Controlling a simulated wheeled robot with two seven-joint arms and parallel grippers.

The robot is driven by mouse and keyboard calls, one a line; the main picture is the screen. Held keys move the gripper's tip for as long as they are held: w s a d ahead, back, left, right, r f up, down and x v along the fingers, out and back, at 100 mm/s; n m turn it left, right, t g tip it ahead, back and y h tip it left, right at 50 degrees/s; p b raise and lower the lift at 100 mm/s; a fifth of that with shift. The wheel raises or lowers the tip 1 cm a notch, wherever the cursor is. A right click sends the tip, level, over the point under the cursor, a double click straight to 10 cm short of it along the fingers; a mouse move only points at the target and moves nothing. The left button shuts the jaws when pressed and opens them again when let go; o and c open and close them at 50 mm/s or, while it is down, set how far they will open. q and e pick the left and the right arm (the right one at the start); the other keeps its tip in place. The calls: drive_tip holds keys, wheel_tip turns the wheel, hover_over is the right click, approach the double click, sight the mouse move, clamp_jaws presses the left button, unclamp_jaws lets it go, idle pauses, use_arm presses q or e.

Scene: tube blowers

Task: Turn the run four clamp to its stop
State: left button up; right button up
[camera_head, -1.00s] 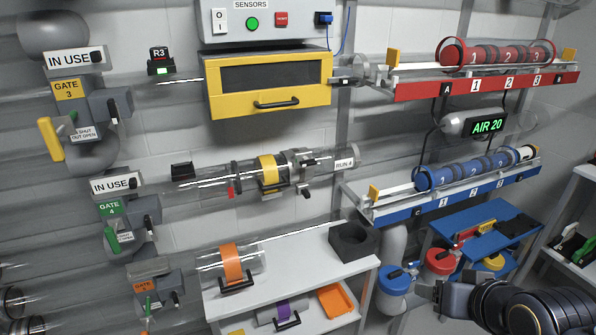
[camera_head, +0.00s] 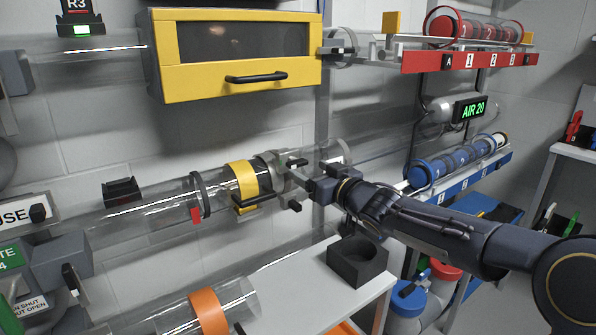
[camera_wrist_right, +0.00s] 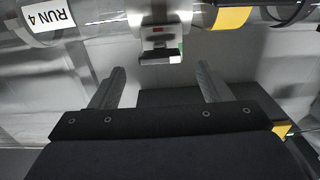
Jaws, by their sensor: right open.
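The run four clamp (camera_head: 273,164) is a grey metal collar on the clear tube, just right of a yellow band. In the right wrist view its grey lever block (camera_wrist_right: 160,44), with small red and green marks, hangs under the tube, ahead of and between my fingers. My right gripper (camera_head: 297,184) is open, close to the clamp from the right; in the wrist view its fingers (camera_wrist_right: 158,84) are apart with nothing between them. The RUN 4 label (camera_wrist_right: 50,16) shows in the wrist view. My left gripper is out of view.
A yellow box (camera_head: 235,90) with a black handle is above the tube. A white shelf (camera_head: 300,285) below carries a dark square holder (camera_head: 357,262). Red (camera_head: 470,58) and blue (camera_head: 465,180) racks are at the right. A yellow band (camera_head: 241,178) with a black handle is beside the clamp.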

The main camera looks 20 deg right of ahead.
sight(300, 165)
drive_tip(key=shift+x, duration=2.2)
drive_tip(key=c, duration=1)
